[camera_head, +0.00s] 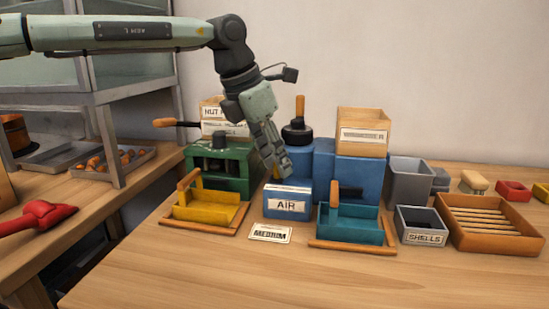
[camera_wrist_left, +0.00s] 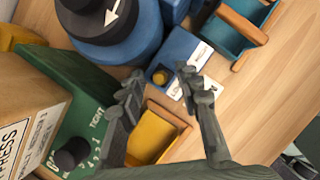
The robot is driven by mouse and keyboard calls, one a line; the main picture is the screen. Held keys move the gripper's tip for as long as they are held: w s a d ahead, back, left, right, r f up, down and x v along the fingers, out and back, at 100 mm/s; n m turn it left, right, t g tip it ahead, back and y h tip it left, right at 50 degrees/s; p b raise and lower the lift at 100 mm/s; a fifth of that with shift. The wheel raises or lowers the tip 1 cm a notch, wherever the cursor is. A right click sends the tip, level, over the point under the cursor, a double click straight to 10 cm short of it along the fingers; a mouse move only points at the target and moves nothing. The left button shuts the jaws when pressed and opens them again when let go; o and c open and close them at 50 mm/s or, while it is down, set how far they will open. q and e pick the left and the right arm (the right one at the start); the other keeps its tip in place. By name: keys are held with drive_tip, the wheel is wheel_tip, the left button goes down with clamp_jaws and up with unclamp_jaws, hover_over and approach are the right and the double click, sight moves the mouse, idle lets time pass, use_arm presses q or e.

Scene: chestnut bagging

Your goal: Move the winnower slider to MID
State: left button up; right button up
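The blue winnower (camera_head: 357,172) stands at the middle of the table, with a front block labelled AIR (camera_head: 288,201). In the left wrist view, a small round yellow knob (camera_wrist_left: 161,76) sits in a dark recess on the blue block; it may be the slider, and no MID mark is readable. My left gripper (camera_head: 278,172) points down just above and behind the AIR block. In the left wrist view its two fingers (camera_wrist_left: 160,84) are apart, with the knob seen between the tips and nothing held. Contact cannot be told. My right gripper is not in view.
A green machine (camera_head: 232,166) with a yellow tray (camera_head: 207,207) stands left. A teal tray (camera_head: 349,222) is right of the block. A MEDIUM card (camera_head: 270,233) lies in front. A black-topped cylinder (camera_head: 297,133) stands close behind the gripper. The front table is clear.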

use_arm(q)
drive_tip(key=shift+c, duration=0.4)
clamp_jaws()
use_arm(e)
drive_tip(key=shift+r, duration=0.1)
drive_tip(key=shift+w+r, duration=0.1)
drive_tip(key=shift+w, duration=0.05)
use_arm(q)
drive_tip(key=shift+d, duration=0.15)
drive_tip(key=shift+s+d+f+b, duration=0.1)
drive_tip(key=shift+s+d+b, duration=0.1)
drive_tip(key=shift+d, duration=0.3)
drive_tip(key=shift+s+d+b, duration=0.1)
drive_tip(key=shift+d+b, duration=0.1)
drive_tip(key=shift+d, duration=0.45)
drive_tip(key=shift+o, duration=0.4)
unclamp_jaws()
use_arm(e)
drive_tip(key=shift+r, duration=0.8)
